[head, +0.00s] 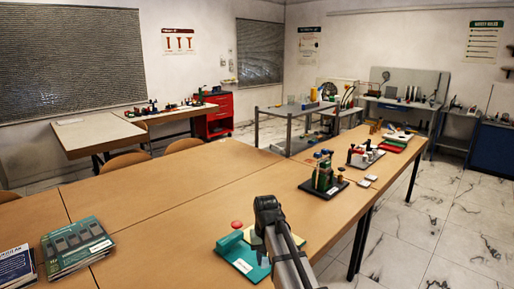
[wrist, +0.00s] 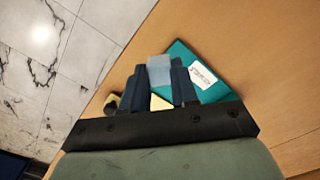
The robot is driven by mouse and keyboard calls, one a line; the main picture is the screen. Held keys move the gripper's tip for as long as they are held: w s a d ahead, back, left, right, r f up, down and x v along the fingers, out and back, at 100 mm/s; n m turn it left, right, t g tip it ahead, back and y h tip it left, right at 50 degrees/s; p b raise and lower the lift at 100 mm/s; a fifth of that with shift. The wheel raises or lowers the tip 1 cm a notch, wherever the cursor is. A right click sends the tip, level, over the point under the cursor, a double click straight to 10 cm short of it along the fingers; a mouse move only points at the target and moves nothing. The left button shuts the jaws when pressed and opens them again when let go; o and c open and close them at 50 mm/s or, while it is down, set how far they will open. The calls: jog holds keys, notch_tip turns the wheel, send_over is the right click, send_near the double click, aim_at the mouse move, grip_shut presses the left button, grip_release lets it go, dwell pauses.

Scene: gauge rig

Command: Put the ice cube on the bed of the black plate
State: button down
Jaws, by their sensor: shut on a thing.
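My gripper (wrist: 160,76) is shut on a pale blue, translucent block, the ice cube (wrist: 159,68), which sits between the dark fingertips. Below it in the wrist view is a teal plate (wrist: 184,59) with a white label; I cannot tell the height of the cube above it. A black plate (head: 338,189) carrying a green device (head: 323,174) with coloured knobs lies further along the table. A second dark-based device with white and red parts (head: 365,155) stands beyond it.
The teal plate (head: 242,260) with a red knob (head: 237,225) lies near my arm. Small pale tiles (head: 368,179) lie right of the black plate, by the table edge. Books (head: 75,246) lie at left. The wooden table's middle (head: 180,205) is clear.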

jog(key=s+d+m, duration=0.1)
jog(key=s+d, duration=0.1)
jog(key=d, duration=1.2)
jog(key=shift+s+d, duration=0.2)
jog(key=shift+s, duration=0.05)
jog(key=shift+a+f, duration=0.1)
